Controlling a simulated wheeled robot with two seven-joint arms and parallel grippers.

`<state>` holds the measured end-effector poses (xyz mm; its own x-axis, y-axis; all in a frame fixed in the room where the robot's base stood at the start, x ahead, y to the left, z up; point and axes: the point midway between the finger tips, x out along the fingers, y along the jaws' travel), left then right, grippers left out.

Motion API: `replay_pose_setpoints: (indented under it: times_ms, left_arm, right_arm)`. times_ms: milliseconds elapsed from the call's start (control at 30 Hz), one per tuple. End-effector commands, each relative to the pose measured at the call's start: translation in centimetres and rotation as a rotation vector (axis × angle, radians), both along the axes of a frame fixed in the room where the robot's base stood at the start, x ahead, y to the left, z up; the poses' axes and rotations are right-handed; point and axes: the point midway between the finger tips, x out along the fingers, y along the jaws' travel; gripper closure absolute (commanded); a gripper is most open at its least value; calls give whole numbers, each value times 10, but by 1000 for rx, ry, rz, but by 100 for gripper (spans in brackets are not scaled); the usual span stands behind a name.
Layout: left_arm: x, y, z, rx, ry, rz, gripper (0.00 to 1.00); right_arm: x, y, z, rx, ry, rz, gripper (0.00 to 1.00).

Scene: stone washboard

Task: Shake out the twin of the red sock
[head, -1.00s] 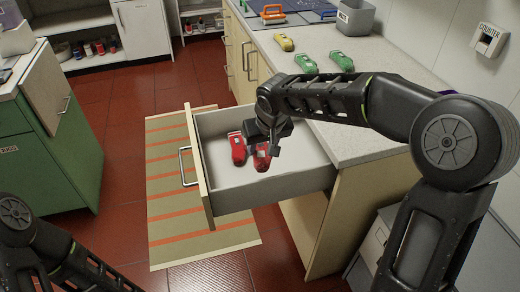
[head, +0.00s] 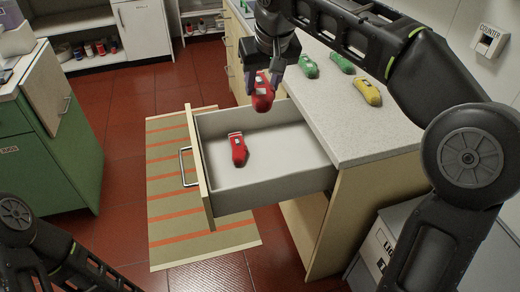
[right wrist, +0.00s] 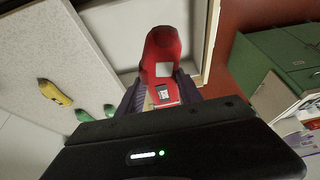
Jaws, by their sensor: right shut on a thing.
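The held sock is clear of the drawer floor. My left gripper is out of view; only part of my left arm shows at the lower left.
A striped mat (head: 175,225) lies on the red floor under the drawer front. A green cabinet (head: 65,150) stands at the left.

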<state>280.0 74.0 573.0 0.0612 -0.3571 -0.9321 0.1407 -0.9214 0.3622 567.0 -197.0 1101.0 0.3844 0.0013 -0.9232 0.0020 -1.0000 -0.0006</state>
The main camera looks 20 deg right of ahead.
Motion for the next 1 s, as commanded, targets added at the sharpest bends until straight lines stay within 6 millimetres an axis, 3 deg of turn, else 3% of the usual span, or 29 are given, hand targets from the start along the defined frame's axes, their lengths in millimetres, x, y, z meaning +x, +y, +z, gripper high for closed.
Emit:
replay_pose_setpoints:
  times_ms: [400,467,567,633,900,1000]
  left_arm:
    - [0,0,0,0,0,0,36]
    - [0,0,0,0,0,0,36]
    - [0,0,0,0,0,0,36]
    - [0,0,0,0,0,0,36]
    - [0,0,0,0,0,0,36]
    - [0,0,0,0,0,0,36]
  right_arm:
    - [-2,-1,-189,-2,11,-1,100]
    - [-1,-1,-199,-1,5,0,100]
    - [0,-1,-195,0,-1,-2,100]
    - [2,-1,-175,0,-8,-3,100]
    - [1,0,-46,2,-8,-2,100]
    - [1,1,-6,3,-5,-1,100]
